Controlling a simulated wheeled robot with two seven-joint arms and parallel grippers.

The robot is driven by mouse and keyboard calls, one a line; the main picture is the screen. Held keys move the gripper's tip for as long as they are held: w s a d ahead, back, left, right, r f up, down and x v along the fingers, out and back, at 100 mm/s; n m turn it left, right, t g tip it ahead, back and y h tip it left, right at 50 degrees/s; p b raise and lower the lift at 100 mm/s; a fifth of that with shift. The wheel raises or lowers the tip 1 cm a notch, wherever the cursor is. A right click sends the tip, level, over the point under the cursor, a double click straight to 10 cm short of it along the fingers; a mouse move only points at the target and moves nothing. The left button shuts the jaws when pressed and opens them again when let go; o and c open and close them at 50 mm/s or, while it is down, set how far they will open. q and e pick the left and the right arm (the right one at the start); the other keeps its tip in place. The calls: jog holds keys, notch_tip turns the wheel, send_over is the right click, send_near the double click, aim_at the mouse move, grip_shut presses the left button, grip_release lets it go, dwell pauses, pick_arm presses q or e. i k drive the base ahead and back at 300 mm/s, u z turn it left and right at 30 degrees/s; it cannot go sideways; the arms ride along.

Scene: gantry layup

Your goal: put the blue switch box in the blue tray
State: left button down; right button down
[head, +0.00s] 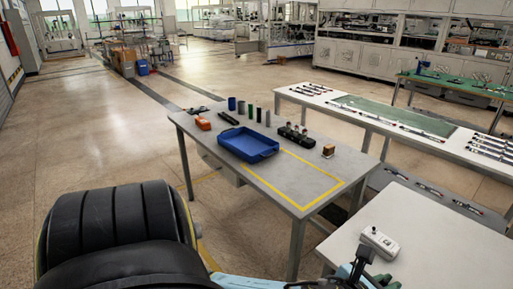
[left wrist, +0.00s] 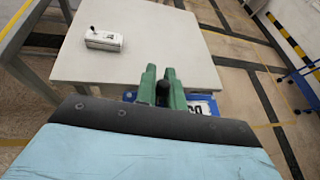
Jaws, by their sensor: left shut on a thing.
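The blue tray (head: 262,156) lies on the grey table in the middle of the head view and looks empty. My left gripper (head: 365,275) is at the bottom right of the head view, by the near white table. In the left wrist view its green fingers (left wrist: 161,88) are shut around the blue switch box (left wrist: 205,102). A black knob stands between the fingers, and blue with a white label shows behind them. The rest of the box is hidden by the fingers and wrist. My right gripper is not in view.
A white switch box (head: 380,241) stands on the white table (head: 440,235); it also shows in the left wrist view (left wrist: 104,40). The yellow-outlined area right of the tray is clear.

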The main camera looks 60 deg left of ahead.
aim_at(255, 143)
jog(key=u, duration=2.9)
jog(key=i, duration=3.55)
jog(key=z, duration=3.5)
